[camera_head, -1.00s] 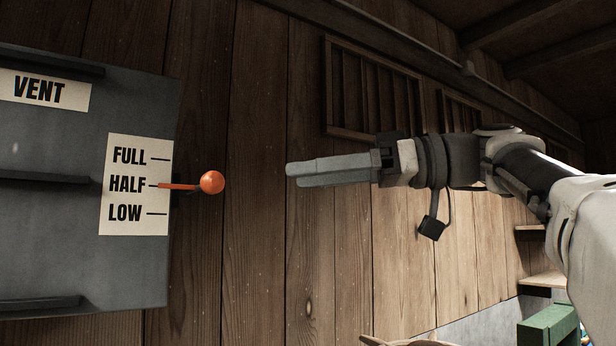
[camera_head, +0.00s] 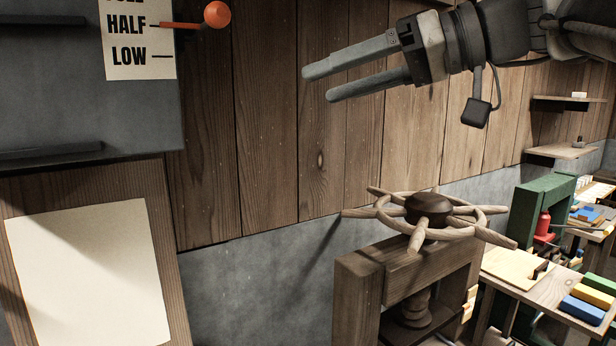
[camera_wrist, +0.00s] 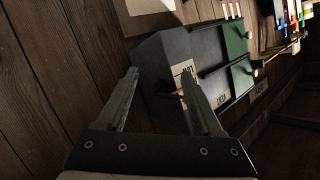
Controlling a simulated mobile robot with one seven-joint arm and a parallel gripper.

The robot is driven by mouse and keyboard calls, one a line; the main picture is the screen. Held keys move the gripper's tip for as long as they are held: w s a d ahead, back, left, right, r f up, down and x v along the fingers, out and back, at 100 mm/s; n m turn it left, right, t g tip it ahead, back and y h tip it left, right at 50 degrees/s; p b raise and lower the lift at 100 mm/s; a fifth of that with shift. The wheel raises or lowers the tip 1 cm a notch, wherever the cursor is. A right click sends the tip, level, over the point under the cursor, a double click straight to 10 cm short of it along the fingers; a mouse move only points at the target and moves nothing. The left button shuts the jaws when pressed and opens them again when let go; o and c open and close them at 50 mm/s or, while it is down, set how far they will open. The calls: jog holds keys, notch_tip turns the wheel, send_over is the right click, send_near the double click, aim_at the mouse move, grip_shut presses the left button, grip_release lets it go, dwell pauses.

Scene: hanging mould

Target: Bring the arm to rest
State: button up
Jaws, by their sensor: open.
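My gripper (camera_head: 316,84) is in the upper middle of the head view, with its two fingers parted and nothing between them. It points left toward the grey vent box (camera_head: 80,100), clear of it. The orange lever knob (camera_head: 217,14) sticks out from the box's right side, at the HALF mark on the label (camera_head: 139,55). A gap of bare plank wall shows between the fingertips and the knob. In the wrist view my gripper (camera_wrist: 158,80) is also open and empty, and the vent box (camera_wrist: 160,60) shows beyond the fingertips.
Below my gripper a wooden spoked wheel (camera_head: 430,208) sits on a wooden stand (camera_head: 362,290). A blank sheet (camera_head: 88,275) is at lower left. Benches with coloured blocks (camera_head: 582,309) and a green frame (camera_head: 535,205) stand at right. The plank wall (camera_head: 320,140) runs behind.

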jog(key=s+d+f+m+h, duration=0.3)
jog(key=s+f+h, duration=0.1)
jog(key=f, duration=0.8)
jog(key=s+d+f+m+h, duration=0.2)
jog(key=s+d+f+h, duration=0.2)
jog(key=f, duration=0.8)
jog(key=s+d+f+m+h, duration=0.3)
jog(key=s+f+h, duration=0.2)
jog(key=f, duration=0.7)
jog(key=shift+s+d+m+h, duration=0.15)
jog(key=shift+s+m+h, duration=0.15)
jog(key=shift+s, duration=0.15)
jog(key=shift+c, duration=1.4)
jog(key=shift+a, duration=0.2)
